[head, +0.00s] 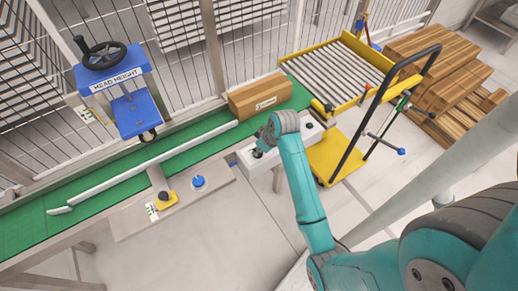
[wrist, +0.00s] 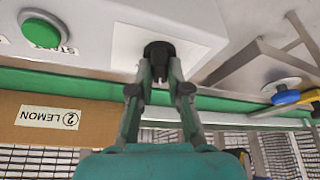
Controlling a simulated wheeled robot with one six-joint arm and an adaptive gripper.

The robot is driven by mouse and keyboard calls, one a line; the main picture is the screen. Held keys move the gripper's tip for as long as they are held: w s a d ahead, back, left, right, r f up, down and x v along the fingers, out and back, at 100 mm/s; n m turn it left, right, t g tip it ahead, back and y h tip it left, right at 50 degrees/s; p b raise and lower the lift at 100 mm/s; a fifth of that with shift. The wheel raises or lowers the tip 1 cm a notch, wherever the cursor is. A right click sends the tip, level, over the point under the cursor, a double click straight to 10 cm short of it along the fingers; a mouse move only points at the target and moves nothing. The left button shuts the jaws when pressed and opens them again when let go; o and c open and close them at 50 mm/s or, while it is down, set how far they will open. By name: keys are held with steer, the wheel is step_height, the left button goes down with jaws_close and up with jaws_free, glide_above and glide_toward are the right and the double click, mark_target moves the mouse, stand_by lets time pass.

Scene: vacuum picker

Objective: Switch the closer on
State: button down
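A white control box shows in the head view (head: 278,158), at the near side of the conveyor. It carries a black knob, which shows in the wrist view (wrist: 159,50) on a pale label plate. My gripper (wrist: 161,68) points at the box face with its fingers drawn close together, one on each side of this knob, and they look closed on it. In the head view my gripper (head: 265,138) largely hides that spot. A green button (wrist: 41,30) marked START is on the same box, left of the knob in the wrist view. The knob's lettering is not readable.
A brown carton (head: 258,97) lies on the green conveyor (head: 190,135) behind the box. A blue HEAD HEIGHT unit (head: 125,98) stands left. A blue button (head: 198,182) and a yellow-based switch (head: 166,199) sit on a nearby shelf. A yellow roller cart (head: 335,160) is right.

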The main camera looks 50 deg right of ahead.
stand_by(0.3)
steer(key=m+h, duration=0.1)
steer(key=m, duration=0.3)
steer(key=shift+a+m+h, duration=0.15)
steer(key=shift+m+h, duration=0.15)
steer(key=shift+h, duration=0.1)
steer(key=m+h, duration=0.1)
steer(key=m, duration=0.3)
steer(key=shift+g, duration=0.4)
steer(key=shift+m+h, duration=0.3)
steer(key=c, duration=1.1)
jaws_free()
